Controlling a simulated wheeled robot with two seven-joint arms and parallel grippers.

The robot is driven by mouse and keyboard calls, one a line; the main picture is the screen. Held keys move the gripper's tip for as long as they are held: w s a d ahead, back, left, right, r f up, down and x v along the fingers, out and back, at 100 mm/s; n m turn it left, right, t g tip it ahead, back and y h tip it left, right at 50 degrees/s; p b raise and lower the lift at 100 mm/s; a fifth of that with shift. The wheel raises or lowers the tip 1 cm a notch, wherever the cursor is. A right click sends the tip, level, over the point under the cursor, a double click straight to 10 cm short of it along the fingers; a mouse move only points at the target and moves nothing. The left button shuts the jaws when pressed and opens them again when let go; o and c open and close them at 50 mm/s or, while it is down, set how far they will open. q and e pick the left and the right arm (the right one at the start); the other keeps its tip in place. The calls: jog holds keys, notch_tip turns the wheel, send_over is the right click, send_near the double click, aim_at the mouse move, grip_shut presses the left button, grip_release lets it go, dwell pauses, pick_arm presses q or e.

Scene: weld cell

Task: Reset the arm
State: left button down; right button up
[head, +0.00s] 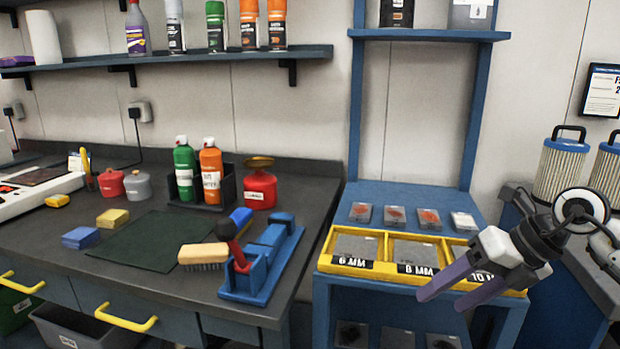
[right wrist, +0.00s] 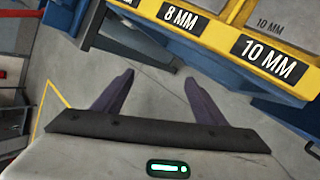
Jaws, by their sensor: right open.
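My right gripper (head: 443,292) is in front of the right end of the yellow tray (head: 376,268) in the head view. Its two purple fingers are spread apart with nothing between them. In the right wrist view the same open fingers (right wrist: 158,92) show over bare grey floor, with the tray's 8 MM and 10 MM labels (right wrist: 268,58) above them. The fingers hide part of the tray's front in the head view. My left gripper is in neither view.
The blue rack (head: 335,290) holds the tray, with several small packs (head: 395,215) behind it. Filter canisters (head: 560,168) stand at right.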

jog(key=s+a+m+t+y, duration=0.2)
jog(key=a+m+t+y, duration=0.15)
jog(key=a+y, duration=0.45)
jog(key=s+a+m+t+y, duration=0.25)
jog(key=a+m+y, duration=0.2)
jog(key=a, duration=0.75)
jog(key=s+d+f+m+t+h+p, duration=0.1)
jog(key=s+d+f+m+t+h, duration=0.2)
jog(key=f+m+h, duration=0.5)
jog(key=s+d+f+m+t+h, duration=0.1)
jog(key=d+f+m+t+h, duration=0.3)
jog(key=f+m, duration=0.7)
jog(key=s+d+f+m+g+h, duration=0.1)
jog(key=s+f+m+g+h, duration=0.2)
jog(key=s+f, duration=1)
jog(key=s+m+g, duration=0.1)
jog(key=m+g, duration=0.2)
jog(key=g, duration=0.1)
jog(key=shift+s+d+f+m+g+h, duration=0.25)
jog(key=shift+d+f+m+g+h, duration=0.05)
jog(key=shift+f+m+g+h, duration=0.1)
